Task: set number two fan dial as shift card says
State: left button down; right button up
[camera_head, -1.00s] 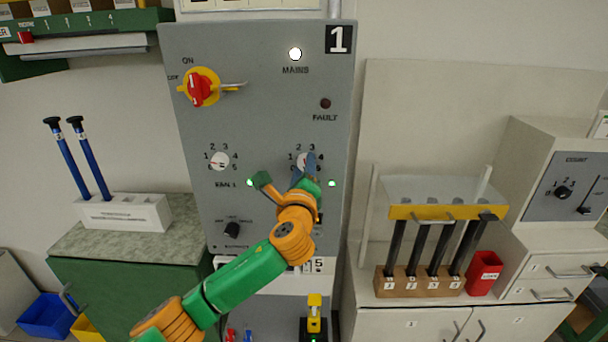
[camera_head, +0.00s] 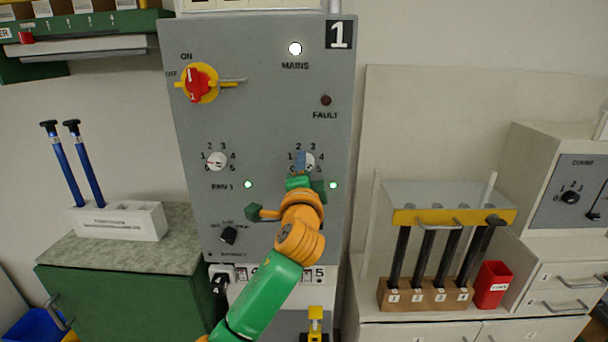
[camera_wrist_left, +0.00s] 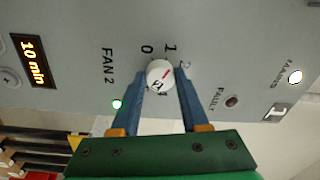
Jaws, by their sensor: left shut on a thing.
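My left gripper (camera_wrist_left: 165,76) is shut on this dial, one blue finger on each side. The FAN 2 label shows beside the dial, with a lit green lamp (camera_wrist_left: 117,104). My right gripper is out of view. I cannot make out a shift card.
The fan 1 dial (camera_head: 217,161), a red and yellow mains switch (camera_head: 198,84) and a black knob (camera_head: 229,235) share the panel. The mains lamp (camera_head: 295,48) is lit white; the fault lamp (camera_head: 326,100) is dark. A rack of black rods (camera_head: 425,294) stands right.

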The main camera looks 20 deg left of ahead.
pick_arm(q)
jog(key=shift+f+n+b, duration=0.1)
jog(key=shift+n+b, duration=0.3)
jog(key=shift+n, duration=0.7)
jog(key=shift+c, duration=2)
grip_release()
jog(key=b+v, duration=0.2)
jog(key=v, duration=0.5)
jog(key=shift+b, duration=0.4)
